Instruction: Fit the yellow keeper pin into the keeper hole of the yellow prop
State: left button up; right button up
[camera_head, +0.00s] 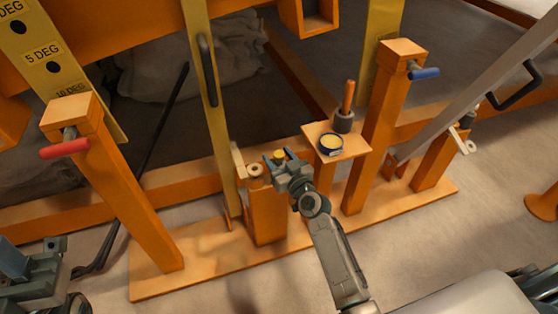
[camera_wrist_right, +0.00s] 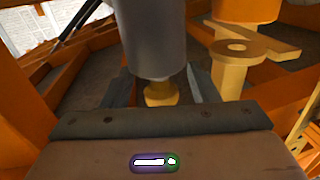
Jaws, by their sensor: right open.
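The yellow prop (camera_head: 198,45) is a long bar with a dark handle, standing beside a short orange post (camera_head: 267,212). A pale ring with a hole (camera_head: 255,169) sits on that post; a yellow ring and tab (camera_wrist_right: 235,50) show in the right wrist view. My right gripper (camera_head: 283,157) is open just right of the ring. Between its fingers is a yellow knob, seemingly the keeper pin (camera_head: 279,155). In the wrist view its yellow end (camera_wrist_right: 160,93) meets a grey cylinder (camera_wrist_right: 154,40). Finger contact is unclear. Part of my left arm shows at lower left; its jaws are unclear.
A small orange shelf (camera_head: 350,149) right of my right gripper holds a round tin (camera_head: 331,143) and a grey cup (camera_head: 343,121) with an orange stick. Orange posts with a red handle (camera_head: 64,149) and a blue handle (camera_head: 424,73) stand either side. A grey bar (camera_head: 480,82) leans at right.

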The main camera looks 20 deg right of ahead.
jog(key=c, duration=1)
jog(key=shift+c, duration=0.2)
jog(key=shift+r, duration=0.1)
